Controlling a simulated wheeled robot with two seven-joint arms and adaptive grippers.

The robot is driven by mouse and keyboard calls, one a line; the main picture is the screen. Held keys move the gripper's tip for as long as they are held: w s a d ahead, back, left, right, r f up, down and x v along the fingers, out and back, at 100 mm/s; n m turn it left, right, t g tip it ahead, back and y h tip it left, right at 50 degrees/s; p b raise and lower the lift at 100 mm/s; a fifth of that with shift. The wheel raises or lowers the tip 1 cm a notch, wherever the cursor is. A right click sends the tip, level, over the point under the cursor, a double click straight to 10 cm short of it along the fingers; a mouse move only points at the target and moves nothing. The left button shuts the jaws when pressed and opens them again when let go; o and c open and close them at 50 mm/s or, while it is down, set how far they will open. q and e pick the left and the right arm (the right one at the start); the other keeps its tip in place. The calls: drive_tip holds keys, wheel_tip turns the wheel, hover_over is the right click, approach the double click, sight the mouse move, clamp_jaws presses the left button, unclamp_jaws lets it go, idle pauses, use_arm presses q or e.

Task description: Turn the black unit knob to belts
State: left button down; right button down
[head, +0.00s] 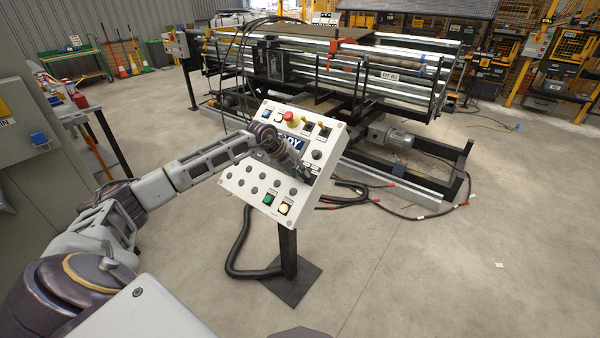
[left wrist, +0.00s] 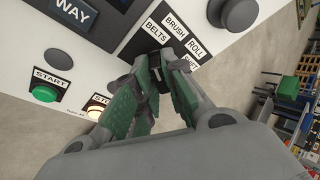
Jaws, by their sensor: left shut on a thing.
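The control panel (head: 238,183) is a white tilted box on a dark post. The black unit knob (left wrist: 164,72) sits near its right edge, mostly hidden by my fingers. In the left wrist view, labels BELTS, BRUSH and ROLL (left wrist: 193,45) stand around it, with another partly covered. My left gripper (head: 303,174) reaches across the panel front and is shut on the knob; its green-padded fingers also show in the left wrist view (left wrist: 166,82). Which label the knob points at cannot be told. My right gripper is out of view.
A green START button (left wrist: 44,93) and a lit pale button (left wrist: 97,104) sit on the panel near the fingers. A red emergency button (head: 291,117) is at its top. A roller machine (head: 350,65) stands behind. The floor at right is mostly clear.

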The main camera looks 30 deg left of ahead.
use_arm(q)
drive_tip(key=shift+s+d+f, duration=0.2)
drive_tip(key=shift+f, duration=0.25)
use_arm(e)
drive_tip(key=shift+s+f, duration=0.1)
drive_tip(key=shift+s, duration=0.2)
use_arm(q)
drive_tip(key=c, duration=1.5)
unclamp_jaws()
drive_tip(key=shift+w, duration=0.1)
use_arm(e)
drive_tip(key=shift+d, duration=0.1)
use_arm(q)
drive_tip(key=shift+r, duration=0.1)
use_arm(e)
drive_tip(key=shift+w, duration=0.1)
use_arm(q)
drive_tip(key=shift+r, duration=0.1)
drive_tip(key=shift+v, duration=5.9)
drive_tip(key=shift+w+r, duration=0.1)
drive_tip(key=shift+w, duration=0.05)
